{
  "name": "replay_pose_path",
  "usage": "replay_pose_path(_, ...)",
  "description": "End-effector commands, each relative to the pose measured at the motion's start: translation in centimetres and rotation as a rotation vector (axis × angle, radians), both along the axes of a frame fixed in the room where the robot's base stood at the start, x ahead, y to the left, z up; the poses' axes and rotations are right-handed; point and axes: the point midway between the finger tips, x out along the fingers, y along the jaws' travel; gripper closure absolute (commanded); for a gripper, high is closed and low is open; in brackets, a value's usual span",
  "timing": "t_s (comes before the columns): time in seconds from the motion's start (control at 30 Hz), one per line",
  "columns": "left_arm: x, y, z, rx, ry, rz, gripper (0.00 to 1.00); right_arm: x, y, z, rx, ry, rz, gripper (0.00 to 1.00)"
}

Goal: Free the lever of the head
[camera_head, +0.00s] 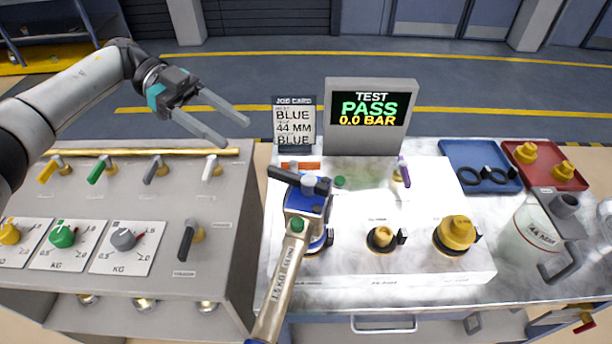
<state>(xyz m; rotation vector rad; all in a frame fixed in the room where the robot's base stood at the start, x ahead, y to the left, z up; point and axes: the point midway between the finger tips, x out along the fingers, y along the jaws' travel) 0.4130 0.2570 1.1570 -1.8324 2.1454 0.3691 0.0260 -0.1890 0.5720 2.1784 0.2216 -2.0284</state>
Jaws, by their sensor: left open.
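The head (307,204) is a blue block on the left end of the white block top, over a blue-ringed fitting (320,242). How it sits on the fitting is partly hidden.
A screen (370,108) reads TEST PASS 0.0 BAR; the job card (294,124) reads BLUE, 44 MM. A grey panel (130,190) with levers and dials stands left. Yellow-capped fittings (456,233), a blue tray (478,150), a red tray (560,181) and a 44 MM jug (535,235) are right.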

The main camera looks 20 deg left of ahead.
Motion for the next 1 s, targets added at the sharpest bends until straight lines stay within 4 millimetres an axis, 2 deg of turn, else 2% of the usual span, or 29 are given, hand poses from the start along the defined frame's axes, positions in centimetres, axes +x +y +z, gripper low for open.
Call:
replay_pose_path(0.23, -0.5, -2.3, -0.8, -0.001, 0.002, -0.005, 0.38, 0.1, 0.0, 0.5, 0.000, -0.002, 0.000, 0.50)
replay_pose_path(0.5, -1.4, -7.5, -2.9, -0.003, 0.001, -0.005, 0.38, 1.4, 0.2, 1.3, 0.003, -0.024, -0.001, 0.50)
replay_pose_path(0.7, -1.9, -11.1, -4.5, -0.003, 0.003, -0.003, 0.38, 1.4, 0.1, 1.7, 0.003, -0.025, -0.001, 0.50)
replay_pose_path(0.83, -2.1, -12.7, -5.2, -0.002, 0.001, -0.003, 0.38, 1.4, 0.2, 1.8, 0.003, -0.024, -0.001, 0.50)
replay_pose_path(1.0, -2.2, -13.7, -5.6, -0.002, 0.000, -0.001, 0.38, 1.3, 0.1, 1.9, 0.003, -0.023, -0.001, 0.50)
